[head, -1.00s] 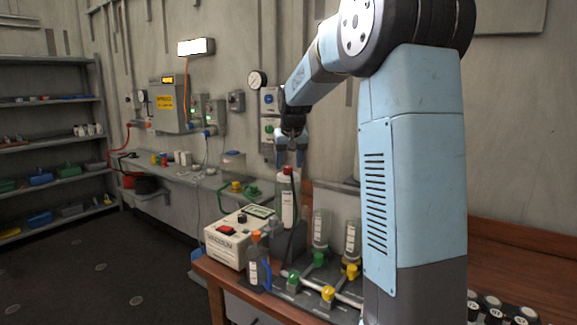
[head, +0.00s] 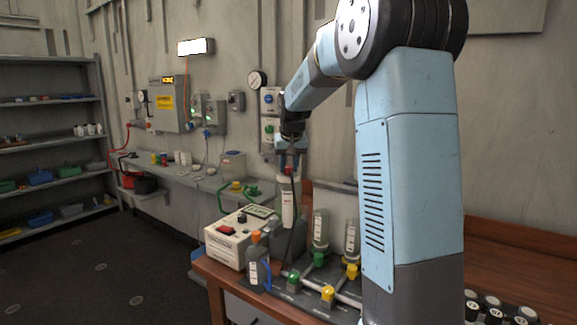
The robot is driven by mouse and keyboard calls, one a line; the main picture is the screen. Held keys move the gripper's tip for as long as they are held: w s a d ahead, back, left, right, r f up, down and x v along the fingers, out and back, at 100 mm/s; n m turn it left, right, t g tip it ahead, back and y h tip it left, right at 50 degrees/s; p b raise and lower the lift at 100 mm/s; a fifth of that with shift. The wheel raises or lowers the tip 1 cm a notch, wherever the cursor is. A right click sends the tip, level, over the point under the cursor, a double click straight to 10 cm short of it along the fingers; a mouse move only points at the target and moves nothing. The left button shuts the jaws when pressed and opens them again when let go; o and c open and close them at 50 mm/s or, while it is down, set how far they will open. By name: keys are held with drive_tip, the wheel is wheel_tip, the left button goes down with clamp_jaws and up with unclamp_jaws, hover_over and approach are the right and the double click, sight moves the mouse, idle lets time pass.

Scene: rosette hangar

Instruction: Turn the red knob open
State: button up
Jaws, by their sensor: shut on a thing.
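The red knob (head: 289,171) sits on top of a tall pale bottle-like container (head: 288,207) with a white label, standing on the wooden table. My gripper (head: 289,168) points straight down over it, and its fingers are shut on the red knob from both sides. The fingers cover part of the knob, so only a small red patch shows between them. I cannot tell from this view how far the knob is turned.
A white box device (head: 232,238) with a red switch stands left of the container. Green valves (head: 293,279) and yellow valves (head: 328,293) on pipes, with two clear bottles, stand to the right.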

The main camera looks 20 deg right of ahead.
drive_tip(key=shift+c, duration=0.7)
drive_tip(key=shift+n, duration=0.3)
drive_tip(key=n+y, duration=0.1)
drive_tip(key=n, duration=0.3)
drive_tip(key=shift+d+y, duration=0.2)
drive_tip(key=shift+y, duration=0.2)
drive_tip(key=n+y, duration=0.1)
drive_tip(key=n, duration=0.3)
drive_tip(key=shift+d+g, duration=0.1)
drive_tip(key=shift+g, duration=0.2)
drive_tip(key=n, duration=0.2)
drive_tip(key=n+g+y, duration=0.1)
drive_tip(key=n, duration=0.1)
drive_tip(key=shift+w+d+y, duration=0.1)
drive_tip(key=shift+w+y, duration=0.05)
drive_tip(key=shift+y, duration=0.15)
drive_tip(key=n+g, duration=0.1)
drive_tip(key=n, duration=0.1)
drive_tip(key=n+g, duration=0.1)
drive_tip(key=n, duration=0.2)
drive_tip(key=shift+w+y, duration=0.1)
drive_tip(key=shift+y, duration=0.2)
drive_tip(key=shift+n, duration=0.3)
drive_tip(key=o, duration=1)
